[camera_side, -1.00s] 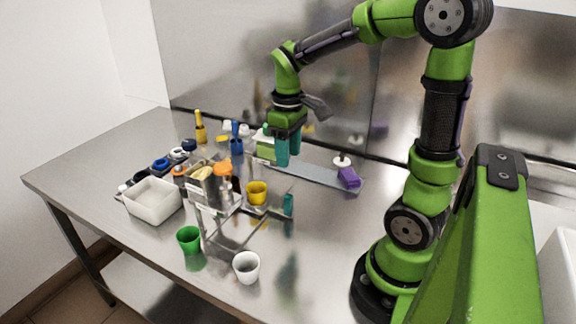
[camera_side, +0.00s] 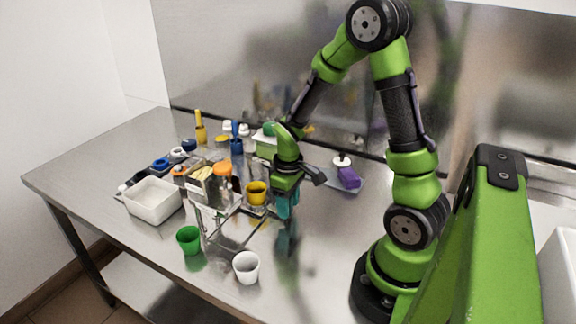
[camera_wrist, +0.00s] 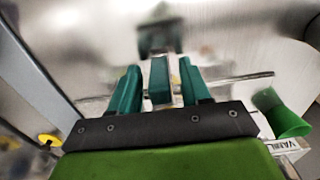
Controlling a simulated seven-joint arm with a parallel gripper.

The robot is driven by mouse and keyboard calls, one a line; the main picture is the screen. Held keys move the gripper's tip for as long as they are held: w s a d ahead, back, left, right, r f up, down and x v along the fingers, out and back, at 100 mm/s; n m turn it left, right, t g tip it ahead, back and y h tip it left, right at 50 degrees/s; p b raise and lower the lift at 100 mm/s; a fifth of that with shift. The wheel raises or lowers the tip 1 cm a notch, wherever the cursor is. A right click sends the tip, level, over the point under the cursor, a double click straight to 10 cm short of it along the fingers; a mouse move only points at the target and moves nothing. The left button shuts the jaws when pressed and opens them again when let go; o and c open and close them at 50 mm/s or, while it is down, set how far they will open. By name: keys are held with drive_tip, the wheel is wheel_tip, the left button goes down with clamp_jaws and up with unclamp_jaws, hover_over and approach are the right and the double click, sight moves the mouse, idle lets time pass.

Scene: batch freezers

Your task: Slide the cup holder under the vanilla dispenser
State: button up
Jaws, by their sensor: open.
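My gripper (camera_side: 285,205) is low over the table, right of the yellow cup (camera_side: 257,191). In the wrist view my gripper (camera_wrist: 158,88) is open, its teal fingers on either side of a teal upright block (camera_wrist: 160,80). This block looks like the handle of the cup holder, with small gaps to both fingers. In the side view it is hidden by my gripper, and the holder's body is hard to make out. A partly legible label starting "VA" (camera_wrist: 284,145) shows at the right of the wrist view, probably the vanilla dispenser's.
A green cup (camera_side: 189,239) and a white cup (camera_side: 246,266) stand in front. A white tub (camera_side: 152,200), bottles and topping containers crowd the left. A purple scoop (camera_side: 348,177) lies behind right. The table right of the white cup is clear.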

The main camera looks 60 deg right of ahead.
clamp_jaws()
idle(0.3)
drive_tip(key=a, duration=1.2)
drive_tip(key=shift+a, duration=0.1)
drive_tip(key=shift+c, duration=1)
unclamp_jaws()
drive_tip(key=shift+o, duration=1)
wheel_tip(320, 180, up, 17)
